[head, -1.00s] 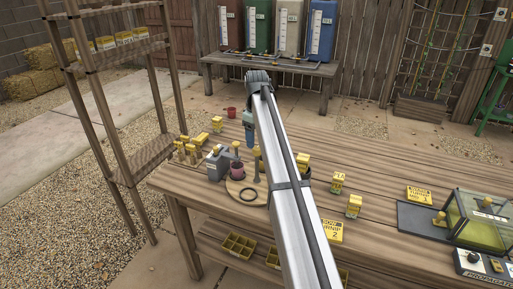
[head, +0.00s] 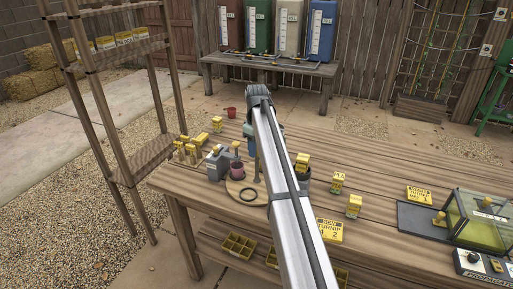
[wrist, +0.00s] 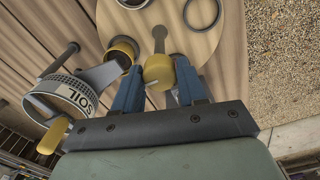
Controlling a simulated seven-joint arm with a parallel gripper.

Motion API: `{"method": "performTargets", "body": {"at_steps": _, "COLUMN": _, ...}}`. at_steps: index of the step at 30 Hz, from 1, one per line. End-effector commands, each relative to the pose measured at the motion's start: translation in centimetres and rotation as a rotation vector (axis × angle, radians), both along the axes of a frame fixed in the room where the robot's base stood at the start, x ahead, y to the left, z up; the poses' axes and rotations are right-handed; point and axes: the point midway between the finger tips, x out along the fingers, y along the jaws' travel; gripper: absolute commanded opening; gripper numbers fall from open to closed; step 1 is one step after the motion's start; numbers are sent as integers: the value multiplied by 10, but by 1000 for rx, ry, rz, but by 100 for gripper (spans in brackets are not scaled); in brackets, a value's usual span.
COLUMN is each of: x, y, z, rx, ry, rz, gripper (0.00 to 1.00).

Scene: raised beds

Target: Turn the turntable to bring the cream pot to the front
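The turntable (head: 233,187) is a round wooden disc on the bench, partly hidden by my arm in the head view. It also shows in the wrist view (wrist: 215,45). A dark ring (head: 248,195) and a maroon pot (head: 237,172) are on it. In the wrist view a mustard-rimmed pot (wrist: 124,48) stands beside a dark bar. A pale-rimmed round thing (wrist: 132,3) is cut off at the top edge; I cannot clearly make out a cream pot. My gripper (wrist: 158,66) has its blue fingers apart on either side of a yellow knob (wrist: 158,72).
Yellow-labelled blocks (head: 337,183) stand to the right on the bench.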

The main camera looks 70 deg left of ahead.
Motion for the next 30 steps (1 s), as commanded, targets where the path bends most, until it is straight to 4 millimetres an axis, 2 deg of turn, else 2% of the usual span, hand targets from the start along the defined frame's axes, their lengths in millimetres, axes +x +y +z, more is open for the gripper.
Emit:
{"method": "performTargets", "body": {"at_steps": 1, "x": 0, "y": 0, "z": 0, "rx": 0, "ry": 0, "rz": 0, "gripper": 36}}
{"method": "performTargets", "body": {"at_steps": 10, "x": 0, "y": 0, "z": 0, "rx": 0, "ry": 0, "rz": 0, "gripper": 7}}
{"method": "performTargets", "body": {"at_steps": 20, "x": 0, "y": 0, "z": 0, "rx": 0, "ry": 0, "rz": -49, "gripper": 7}}
{"method": "performTargets", "body": {"at_steps": 30, "x": 1, "y": 1, "z": 0, "rx": 1, "ry": 1, "rz": -289, "gripper": 7}}
